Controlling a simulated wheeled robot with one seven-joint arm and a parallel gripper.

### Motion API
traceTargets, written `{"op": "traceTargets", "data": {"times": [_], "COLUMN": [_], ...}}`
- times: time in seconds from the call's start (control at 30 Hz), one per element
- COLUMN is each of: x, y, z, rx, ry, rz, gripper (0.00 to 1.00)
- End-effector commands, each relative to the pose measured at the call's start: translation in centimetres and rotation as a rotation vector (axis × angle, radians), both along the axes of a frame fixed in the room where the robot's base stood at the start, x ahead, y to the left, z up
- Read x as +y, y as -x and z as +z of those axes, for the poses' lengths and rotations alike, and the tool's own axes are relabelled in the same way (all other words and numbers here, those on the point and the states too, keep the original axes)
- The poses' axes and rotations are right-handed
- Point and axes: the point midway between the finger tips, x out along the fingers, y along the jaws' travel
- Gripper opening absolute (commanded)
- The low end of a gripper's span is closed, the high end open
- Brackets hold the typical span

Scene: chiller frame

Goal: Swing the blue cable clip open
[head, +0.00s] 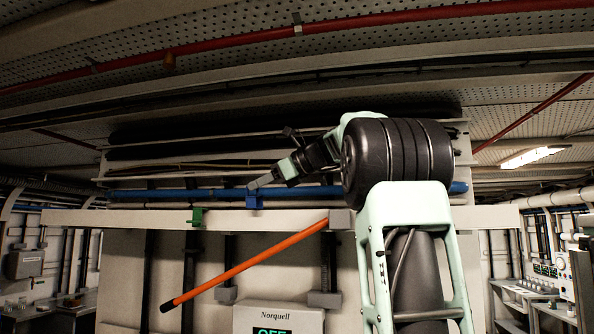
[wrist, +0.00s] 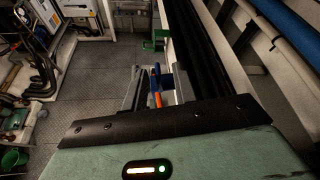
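The blue cable clip (head: 254,201) sits on the pale beam, just below the long blue pipe in the head view. My gripper (head: 257,183) reaches in from the right, with its tips just above the clip. In the wrist view a narrow blue part of the clip (wrist: 156,71) shows between the fingers of my gripper (wrist: 158,88). The fingers stand apart with gaps beside it; I cannot tell whether either touches it. The clip's lower part is partly hidden.
A green clip (head: 196,217) sits on the beam (head: 105,218) to the left. An orange bar (head: 246,264) slants below the beam. The blue pipe (head: 165,194) runs behind my gripper. A Norquell box (head: 277,314) is below. Open floor (wrist: 95,70) shows in the wrist view.

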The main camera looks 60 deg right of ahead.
Motion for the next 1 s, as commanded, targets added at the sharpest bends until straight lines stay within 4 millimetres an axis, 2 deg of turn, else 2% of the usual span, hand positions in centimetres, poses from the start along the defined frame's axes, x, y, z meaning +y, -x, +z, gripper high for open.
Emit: {"op": "traceTargets", "data": {"times": [0.3, 0.5, 0.7, 1.0], "x": [-1.7, -2.4, -2.7, -2.7], "y": [7.0, 10.4, 12.1, 12.4], "z": [2.5, 4.1, 4.8, 4.9], "rx": [0.000, -0.001, 0.000, -0.001], "ry": [0.003, 0.002, 0.000, 0.001], "rz": [-0.007, -0.006, -0.004, -0.003], "gripper": [0.28, 0.28, 0.28, 0.28]}}
